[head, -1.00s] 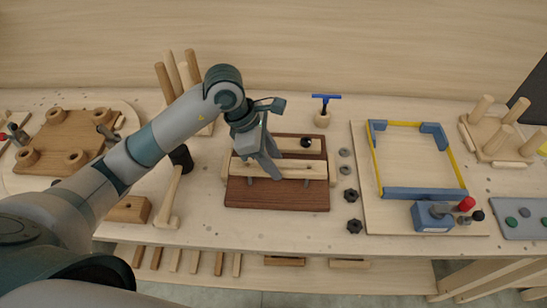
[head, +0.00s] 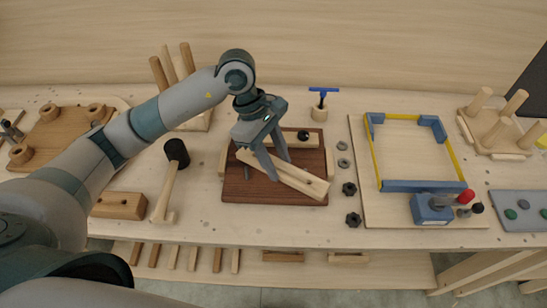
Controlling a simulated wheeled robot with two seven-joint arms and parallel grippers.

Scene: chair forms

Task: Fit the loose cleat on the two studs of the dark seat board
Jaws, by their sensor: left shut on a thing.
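My left gripper (head: 275,168) is shut on the loose cleat (head: 303,182), a pale wooden bar, over the dark seat board (head: 240,192). The cleat lies askew to the board, its right end nearer the front edge and its left end further back. A dark hole shows near its right end. One thin stud (head: 246,172) seems to show below the cleat's left part; the other is hidden by cleat or gripper. Whether the cleat touches the board or a stud I cannot tell. My right gripper is not in view.
Another pale bar with a black knob (head: 303,135) lies along the board's back edge. Dark nuts (head: 350,188) and grey washers lie just right of the board.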

